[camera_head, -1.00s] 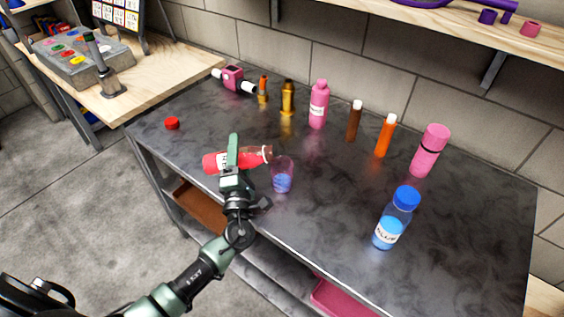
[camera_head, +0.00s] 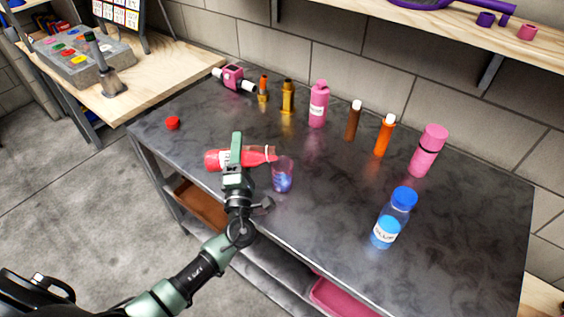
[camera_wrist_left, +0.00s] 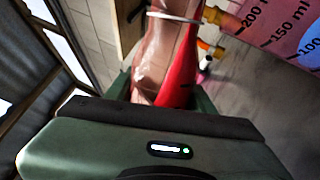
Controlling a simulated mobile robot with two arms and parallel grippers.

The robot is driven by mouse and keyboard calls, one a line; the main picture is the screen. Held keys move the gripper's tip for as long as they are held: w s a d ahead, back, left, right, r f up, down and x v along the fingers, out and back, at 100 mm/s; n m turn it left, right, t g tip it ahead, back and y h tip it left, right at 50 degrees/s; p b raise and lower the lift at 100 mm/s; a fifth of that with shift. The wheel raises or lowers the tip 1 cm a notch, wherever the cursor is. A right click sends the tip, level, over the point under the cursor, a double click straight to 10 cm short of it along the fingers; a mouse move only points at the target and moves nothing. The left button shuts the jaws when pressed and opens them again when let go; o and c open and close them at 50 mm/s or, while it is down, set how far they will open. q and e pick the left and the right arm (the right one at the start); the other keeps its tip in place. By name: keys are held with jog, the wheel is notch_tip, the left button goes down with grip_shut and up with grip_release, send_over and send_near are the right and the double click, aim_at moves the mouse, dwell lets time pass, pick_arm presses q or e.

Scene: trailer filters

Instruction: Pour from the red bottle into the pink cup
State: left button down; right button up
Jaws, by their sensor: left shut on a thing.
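The red bottle (camera_head: 256,156) lies nearly level in the air, its label to the left and its neck pointing right. Its red liquid reaches toward the neck. My left gripper (camera_head: 237,152) is shut around the bottle's middle. The bottle's mouth is at the rim of the pink cup (camera_head: 282,176); I cannot tell whether they touch. The see-through cup stands upright on the dark table and shows blue-purple low inside. In the left wrist view the bottle (camera_wrist_left: 170,60) fills the middle, and the cup's marked wall (camera_wrist_left: 285,35) is at the upper right. My right gripper is not in view.
A red cap (camera_head: 172,122) lies on the table (camera_head: 330,220) at the left. A blue-capped bottle (camera_head: 393,218) stands to the right of the cup. A pink bottle (camera_head: 318,104), an orange tube (camera_head: 384,136) and several other containers stand along the back. The table's middle is clear.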

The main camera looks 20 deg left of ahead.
pick_arm(q)
jog(key=shift+d+r+m+h+p, duration=0.25)
jog(key=shift+r+m+p, duration=0.55)
jog(key=shift+m+p, duration=0.4)
dwell(1.8)
